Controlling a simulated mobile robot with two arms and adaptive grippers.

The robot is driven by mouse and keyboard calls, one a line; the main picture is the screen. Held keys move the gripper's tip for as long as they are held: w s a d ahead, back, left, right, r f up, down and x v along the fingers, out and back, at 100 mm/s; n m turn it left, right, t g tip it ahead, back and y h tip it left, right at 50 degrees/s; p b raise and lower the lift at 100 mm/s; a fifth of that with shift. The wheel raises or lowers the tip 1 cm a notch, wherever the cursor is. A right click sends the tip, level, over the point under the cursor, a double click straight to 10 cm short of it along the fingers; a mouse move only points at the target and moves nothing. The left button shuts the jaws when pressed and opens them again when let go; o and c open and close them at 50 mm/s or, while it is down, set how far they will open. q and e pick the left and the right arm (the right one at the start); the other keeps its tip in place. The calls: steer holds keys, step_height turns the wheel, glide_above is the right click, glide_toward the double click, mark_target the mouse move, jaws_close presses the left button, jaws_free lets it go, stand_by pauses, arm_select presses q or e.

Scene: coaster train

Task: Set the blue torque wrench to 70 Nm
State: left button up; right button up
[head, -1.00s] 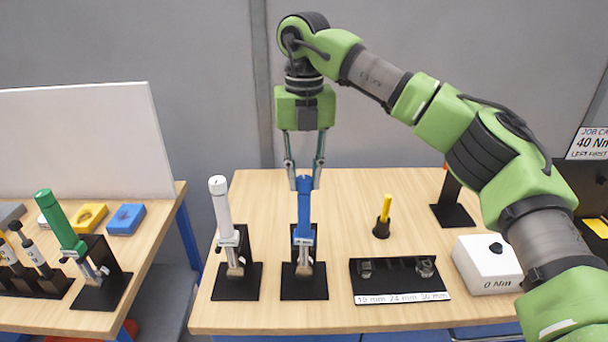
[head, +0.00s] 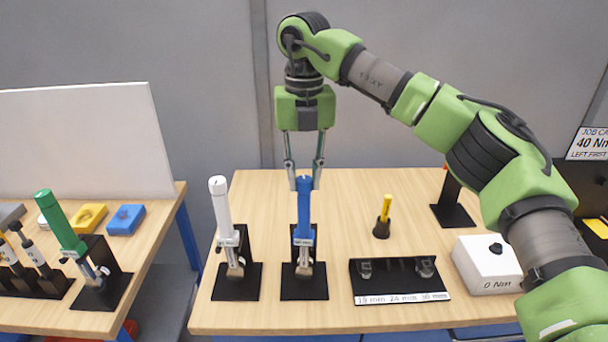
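The blue torque wrench (head: 304,215) stands upright, handle up, in a black stand (head: 304,284) on the wooden table. My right gripper (head: 304,184) points straight down over it, with one fingertip on each side of the top of the blue handle. The fingers look spread about as wide as the handle; whether they touch it I cannot tell. The wrench's scale is too small to read. My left gripper is not in view.
A white-handled wrench (head: 222,208) stands in its own stand just left. A socket tray (head: 400,280), a white box reading 0 Nm (head: 488,264) and a yellow-handled tool (head: 385,212) are to the right. A green wrench (head: 60,225) stands on the left table.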

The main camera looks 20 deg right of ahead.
mark_target(305, 179)
steer(key=o, duration=0.3)
steer(key=shift+o, duration=0.2)
steer(key=shift+r, duration=0.1)
step_height(305, 179, up, 12)
stand_by(0.5)
